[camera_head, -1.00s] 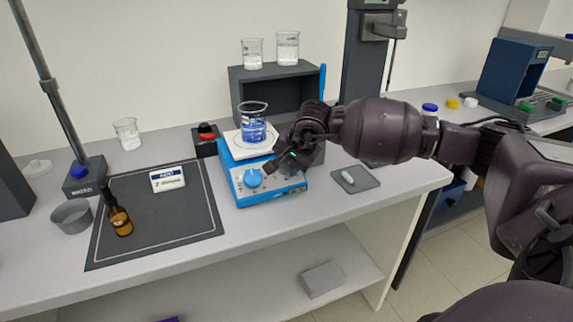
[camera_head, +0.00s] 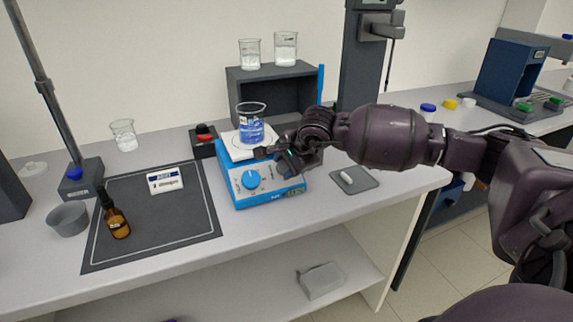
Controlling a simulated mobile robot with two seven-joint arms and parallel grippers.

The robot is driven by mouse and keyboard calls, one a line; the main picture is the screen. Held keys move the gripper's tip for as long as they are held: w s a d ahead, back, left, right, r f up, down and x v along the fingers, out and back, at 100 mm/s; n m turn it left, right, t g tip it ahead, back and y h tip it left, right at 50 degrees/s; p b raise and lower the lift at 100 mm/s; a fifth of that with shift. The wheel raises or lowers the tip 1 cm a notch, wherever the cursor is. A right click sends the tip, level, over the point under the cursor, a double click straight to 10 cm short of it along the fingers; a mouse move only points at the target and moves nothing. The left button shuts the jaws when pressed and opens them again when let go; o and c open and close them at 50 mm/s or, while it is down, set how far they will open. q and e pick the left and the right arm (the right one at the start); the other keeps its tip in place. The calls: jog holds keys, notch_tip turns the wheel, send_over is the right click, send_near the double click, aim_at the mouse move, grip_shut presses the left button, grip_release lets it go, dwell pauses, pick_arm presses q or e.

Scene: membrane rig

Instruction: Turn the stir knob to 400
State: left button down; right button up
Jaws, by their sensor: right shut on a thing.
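The blue hotplate stirrer (camera_head: 239,200) stands on the bench with a white top plate. A beaker of blue liquid (camera_head: 251,130) sits on that plate. The blue knob (camera_head: 250,180) at the left of its front panel is clear of my gripper. My right gripper (camera_head: 279,160) is at the right half of the panel, shut on the stir knob (camera_head: 284,169), which its fingers mostly hide. One dark finger points left, in front of the plate's edge. The knob's pointer and scale cannot be read. My left gripper is out of view.
A dark shelf (camera_head: 240,84) with two beakers on top stands behind the stirrer. A red-buttoned box (camera_head: 203,141) is close on its left. A dark mat (camera_head: 150,238) with a brown bottle (camera_head: 117,222) lies left. A small tray (camera_head: 366,184) lies right.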

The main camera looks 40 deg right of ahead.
jog(key=o, duration=0.9)
jog(key=p+v, duration=0.1)
jog(key=v, duration=0.9)
jog(key=shift+s+r, duration=0.2)
jog(key=shift+r, duration=0.1)
